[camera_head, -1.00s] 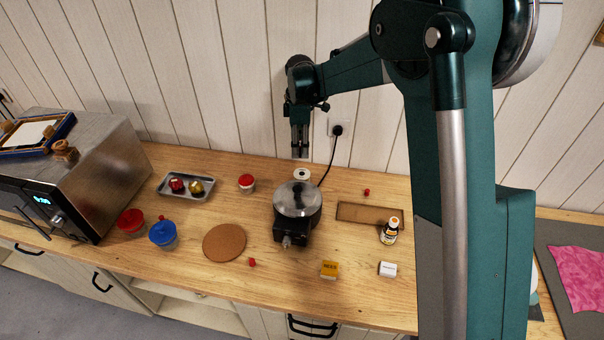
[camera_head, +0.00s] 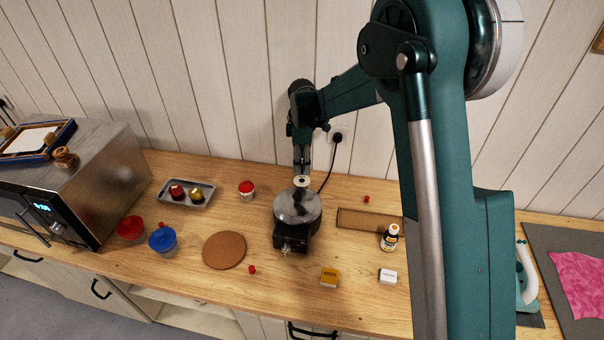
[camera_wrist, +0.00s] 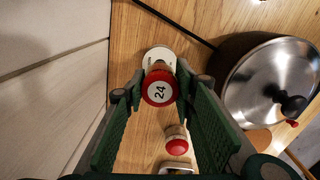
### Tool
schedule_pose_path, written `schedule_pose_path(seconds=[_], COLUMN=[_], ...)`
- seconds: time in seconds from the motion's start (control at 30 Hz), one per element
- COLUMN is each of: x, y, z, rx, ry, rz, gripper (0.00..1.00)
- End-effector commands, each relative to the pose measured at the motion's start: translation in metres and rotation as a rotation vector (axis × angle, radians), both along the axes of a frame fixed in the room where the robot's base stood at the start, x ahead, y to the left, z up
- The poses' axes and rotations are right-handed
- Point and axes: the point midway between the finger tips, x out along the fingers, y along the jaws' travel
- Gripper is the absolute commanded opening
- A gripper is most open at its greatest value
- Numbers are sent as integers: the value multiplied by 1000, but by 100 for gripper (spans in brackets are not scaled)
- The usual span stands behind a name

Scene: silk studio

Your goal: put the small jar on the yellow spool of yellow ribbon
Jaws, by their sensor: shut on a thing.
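My gripper (camera_head: 302,170) points down behind the pan. In the wrist view my gripper (camera_wrist: 160,90) is shut on a round red-rimmed thing (camera_wrist: 158,88) with a white top marked 24. Whether this is a small jar I cannot tell. A white round thing (camera_wrist: 157,54) shows just past it, and a pale ring-like top (camera_head: 302,182) shows below the fingertips in the head view. A red-lidded small jar (camera_head: 246,188) stands left of the gripper, also in the wrist view (camera_wrist: 177,144). A yellow round thing (camera_head: 198,194), apparently the yellow spool, sits in the metal tray (camera_head: 205,205).
A red round thing (camera_head: 177,191) shares the tray. The lidded pan (camera_head: 297,207) stands close in front of my gripper, with a black cable (camera_head: 329,170) behind. Red (camera_head: 130,227) and blue (camera_head: 162,239) lidded jars stand by the microwave (camera_head: 95,180). A cork mat (camera_head: 224,250) lies front left.

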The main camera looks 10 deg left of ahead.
Motion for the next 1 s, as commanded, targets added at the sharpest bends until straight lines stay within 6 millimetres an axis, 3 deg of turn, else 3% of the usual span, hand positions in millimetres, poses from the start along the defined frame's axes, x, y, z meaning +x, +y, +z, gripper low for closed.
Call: schedule_pose_path(seconds=[0.5, 0.8, 1.0], x=[0, 0, 0], y=[0, 0, 0], z=[-11, -39, -47], rx=[0, 0, 0], ry=[0, 0, 0], rz=[0, 0, 0], gripper=[14, 14, 14])
